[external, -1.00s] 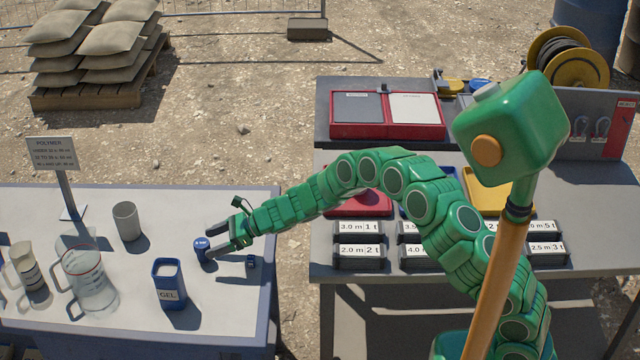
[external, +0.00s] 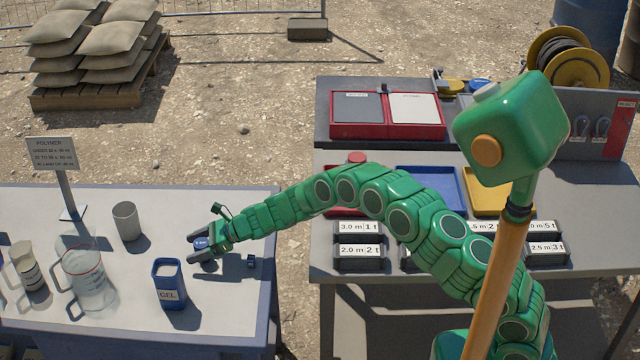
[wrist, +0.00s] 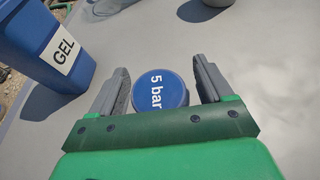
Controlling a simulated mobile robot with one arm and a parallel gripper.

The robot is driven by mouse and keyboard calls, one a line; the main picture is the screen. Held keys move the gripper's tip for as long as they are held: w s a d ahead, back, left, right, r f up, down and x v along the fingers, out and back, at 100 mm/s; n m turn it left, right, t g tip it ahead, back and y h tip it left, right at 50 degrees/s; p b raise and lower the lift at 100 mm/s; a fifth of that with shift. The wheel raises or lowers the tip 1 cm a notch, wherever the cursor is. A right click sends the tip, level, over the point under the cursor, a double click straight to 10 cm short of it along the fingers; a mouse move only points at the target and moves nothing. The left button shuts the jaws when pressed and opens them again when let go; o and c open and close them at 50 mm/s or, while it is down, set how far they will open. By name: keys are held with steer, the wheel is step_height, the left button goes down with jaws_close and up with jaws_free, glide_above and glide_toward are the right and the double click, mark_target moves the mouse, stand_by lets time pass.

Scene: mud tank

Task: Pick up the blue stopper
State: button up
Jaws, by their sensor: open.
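The blue stopper (wrist: 161,91) shows in the wrist view as a round blue top marked "5 bar". In the external view the blue stopper (external: 201,243) stands on the grey-white table at the left. My gripper (external: 195,244) is open around it, one finger on each side. In the wrist view my gripper (wrist: 161,68) has its fingers either side of the stopper, with a visible gap at each finger. The lower part of the stopper is hidden.
A blue GEL container (external: 169,283) stands close in front and to the left. A grey cup (external: 126,221) is behind left, and a clear jug (external: 90,283) is further left.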

mark_target(196, 243)
steer(key=c, duration=1.1)
steer(key=shift+r, duration=0.5)
step_height(196, 243, up, 2)
steer(key=shift+r, duration=0.15)
steer(key=shift+s+d+r, duration=1.15)
steer(key=shift+d+r, duration=0.45)
steer(key=shift+d, duration=0.45)
steer(key=shift+s+d+r, duration=1.1)
steer(key=shift+d+r, duration=0.55)
steer(key=shift+d, duration=0.35)
steer(key=shift+s+d+r, duration=1.15)
steer(key=shift+d+r, duration=0.45)
steer(key=shift+d, duration=0.45)
